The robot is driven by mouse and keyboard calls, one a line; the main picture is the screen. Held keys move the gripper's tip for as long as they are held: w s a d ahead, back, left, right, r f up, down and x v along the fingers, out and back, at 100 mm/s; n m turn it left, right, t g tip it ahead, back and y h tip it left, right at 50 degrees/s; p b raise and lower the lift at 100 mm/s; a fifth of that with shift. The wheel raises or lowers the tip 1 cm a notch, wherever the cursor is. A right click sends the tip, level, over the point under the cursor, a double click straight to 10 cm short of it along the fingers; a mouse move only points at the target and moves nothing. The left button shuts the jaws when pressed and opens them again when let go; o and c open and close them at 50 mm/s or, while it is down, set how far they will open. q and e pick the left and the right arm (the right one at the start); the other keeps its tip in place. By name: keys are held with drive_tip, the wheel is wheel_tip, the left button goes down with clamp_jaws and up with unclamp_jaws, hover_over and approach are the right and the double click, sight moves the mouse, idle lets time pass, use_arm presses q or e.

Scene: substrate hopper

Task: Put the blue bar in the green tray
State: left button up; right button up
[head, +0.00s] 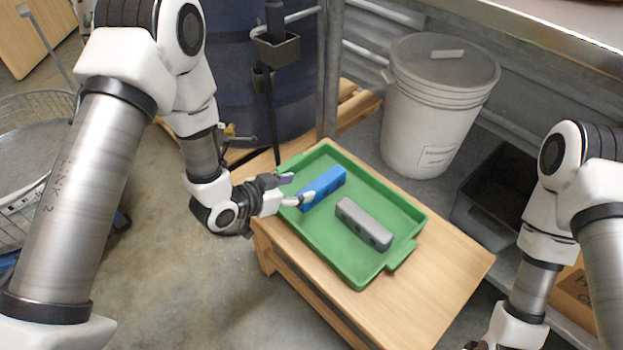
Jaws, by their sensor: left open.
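The blue bar (325,186) lies inside the green tray (394,193), near its left side, and appears to rest on the tray floor. My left gripper (297,188) is open at the left end of the blue bar, over the tray's left rim. Its fingers point right, toward the bar. I cannot tell whether a fingertip touches it. My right gripper (481,345) is only partly visible at the bottom edge, away from the tray, and its fingers are cut off.
A grey block (363,222) with dark holes lies in the tray, right of the blue bar. The tray stands on a low wooden table (436,283). A lidded white bucket (435,110) and a dark bin (492,200) stand behind. The table's front right is clear.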

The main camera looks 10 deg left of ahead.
sight(273, 239)
use_arm(q)
drive_tip(key=v, duration=0.4)
drive_tip(key=shift+s+a+r+p, duration=0.15)
drive_tip(key=shift+s+r+p, duration=0.1)
drive_tip(key=shift+p, duration=0.15)
drive_tip(key=s+a+f+n+g+y, duration=0.1)
drive_tip(key=s+f, duration=0.1)
drive_tip(key=f, duration=0.1)
drive_tip(key=s+f+n+g+y, duration=0.1)
drive_tip(key=s+f, duration=0.1)
drive_tip(key=f, duration=0.1)
drive_tip(key=s+a+f+g, duration=0.1)
drive_tip(key=s+f, duration=0.1)
drive_tip(key=f, duration=0.1)
drive_tip(key=shift+s+a+f+n+y, duration=0.2)
drive_tip(key=shift+s+a+n+y, duration=0.1)
drive_tip(key=shift+s+n+y, duration=0.1)
drive_tip(key=s+a+f+n+g+y, duration=0.2)
drive_tip(key=s+f+g, duration=0.1)
drive_tip(key=s, duration=0.6)
drive_tip(key=s+a+f+n+g+y, duration=0.2)
drive_tip(key=s+a+f+g, duration=0.1)
drive_tip(key=s+f, duration=0.3)
drive_tip(key=s+g, duration=0.1)
drive_tip(key=s, duration=0.1)
drive_tip(key=shift+s+n, duration=0.3)
drive_tip(key=shift+s, duration=0.1)
